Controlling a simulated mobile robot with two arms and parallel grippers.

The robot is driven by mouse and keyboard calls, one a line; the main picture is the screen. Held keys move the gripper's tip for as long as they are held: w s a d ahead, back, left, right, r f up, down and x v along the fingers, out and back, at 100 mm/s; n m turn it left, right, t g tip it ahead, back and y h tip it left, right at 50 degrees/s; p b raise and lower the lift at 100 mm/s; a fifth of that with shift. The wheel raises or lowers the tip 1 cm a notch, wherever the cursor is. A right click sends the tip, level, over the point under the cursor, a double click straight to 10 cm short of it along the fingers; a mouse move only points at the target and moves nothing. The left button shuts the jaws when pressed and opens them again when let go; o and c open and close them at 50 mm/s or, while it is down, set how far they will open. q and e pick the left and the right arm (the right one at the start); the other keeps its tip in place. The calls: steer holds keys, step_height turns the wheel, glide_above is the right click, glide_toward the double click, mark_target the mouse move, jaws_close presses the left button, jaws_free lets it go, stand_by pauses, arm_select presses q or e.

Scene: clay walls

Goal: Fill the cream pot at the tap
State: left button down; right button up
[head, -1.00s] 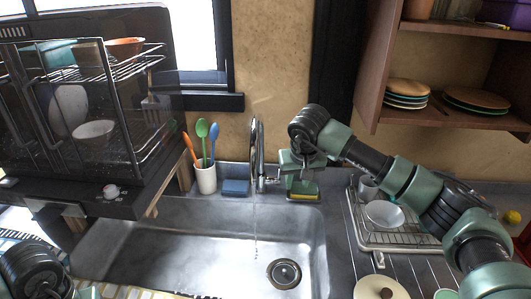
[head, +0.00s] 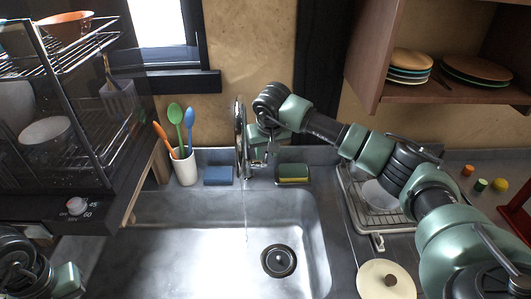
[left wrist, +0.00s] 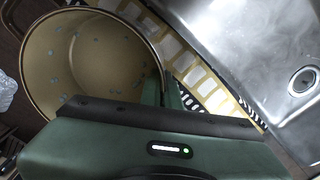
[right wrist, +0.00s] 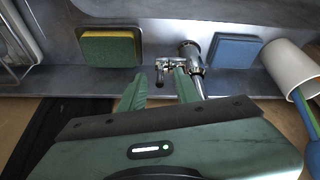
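The chrome tap (head: 240,140) stands behind the sink (head: 318,245), and a thin stream of water (head: 246,215) falls from it. My right gripper (head: 262,147) is at the tap's right side. In the right wrist view its fingers (right wrist: 160,90) are apart, one on each side of the small tap lever (right wrist: 160,72); contact is unclear. A large round pot with a cream inside (left wrist: 95,60) shows in the left wrist view, upright and seemingly empty. My left gripper (left wrist: 163,92) has its fingertips at the pot's rim and seems closed on it. The head view does not show the pot.
A blue sponge (head: 218,175), a green-yellow sponge (head: 292,173) and a utensil cup (head: 185,168) stand behind the sink. A dish rack (head: 378,218) and cream lid (head: 386,281) are right. The basin around the drain (head: 279,261) is clear.

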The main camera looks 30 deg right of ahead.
steer(key=shift+x, duration=1.25)
jaws_close()
stand_by(0.5)
